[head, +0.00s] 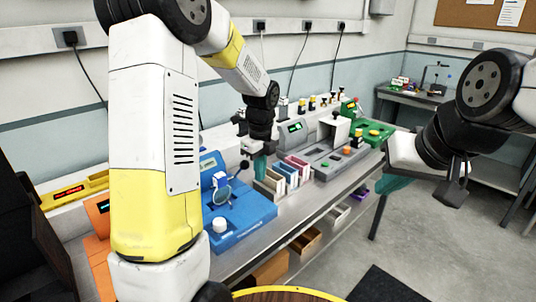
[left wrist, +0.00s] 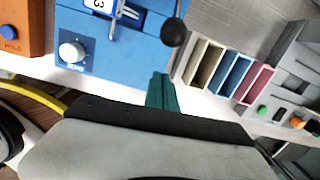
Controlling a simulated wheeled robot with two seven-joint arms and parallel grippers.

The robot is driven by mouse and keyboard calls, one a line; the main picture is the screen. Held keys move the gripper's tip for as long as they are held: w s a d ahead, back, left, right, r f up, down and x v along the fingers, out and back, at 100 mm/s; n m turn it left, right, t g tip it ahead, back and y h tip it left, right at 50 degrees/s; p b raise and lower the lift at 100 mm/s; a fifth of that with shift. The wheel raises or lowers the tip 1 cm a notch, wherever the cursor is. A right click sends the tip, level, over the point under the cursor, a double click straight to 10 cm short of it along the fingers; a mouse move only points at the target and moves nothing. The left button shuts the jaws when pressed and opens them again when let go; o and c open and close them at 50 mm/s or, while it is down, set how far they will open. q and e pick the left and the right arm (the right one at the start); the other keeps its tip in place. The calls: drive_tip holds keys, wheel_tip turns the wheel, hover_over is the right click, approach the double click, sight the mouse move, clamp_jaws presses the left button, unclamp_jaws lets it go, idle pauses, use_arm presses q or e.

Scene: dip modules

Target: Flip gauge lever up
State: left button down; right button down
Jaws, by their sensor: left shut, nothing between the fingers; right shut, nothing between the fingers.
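The blue module (head: 245,210) sits on the bench left of centre, and it fills the upper left of the left wrist view (left wrist: 105,60). A lever with a black ball end (head: 244,165) is at its right side; the ball also shows in the left wrist view (left wrist: 174,32). The module carries a white knob (left wrist: 72,51). My left gripper (head: 261,168) is shut and empty, its teal fingers beside the ball with a visible gap in the left wrist view (left wrist: 162,92). My right gripper (head: 392,186) is shut and empty, away from the bench at the right.
Cream, blue and pink bins (left wrist: 235,72) stand just right of the blue module. A grey module (head: 325,158) and a green module (head: 372,133) stand further along the bench. An orange module (head: 98,215) is at the left. Open floor lies at the right.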

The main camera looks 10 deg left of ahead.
use_arm(q)
drive_tip(key=a, duration=0.1)
drive_tip(key=w+a, duration=0.2)
drive_tip(key=shift+a+r, duration=0.1)
drive_tip(key=shift+r, duration=0.25)
drive_tip(key=shift+a+r, duration=0.1)
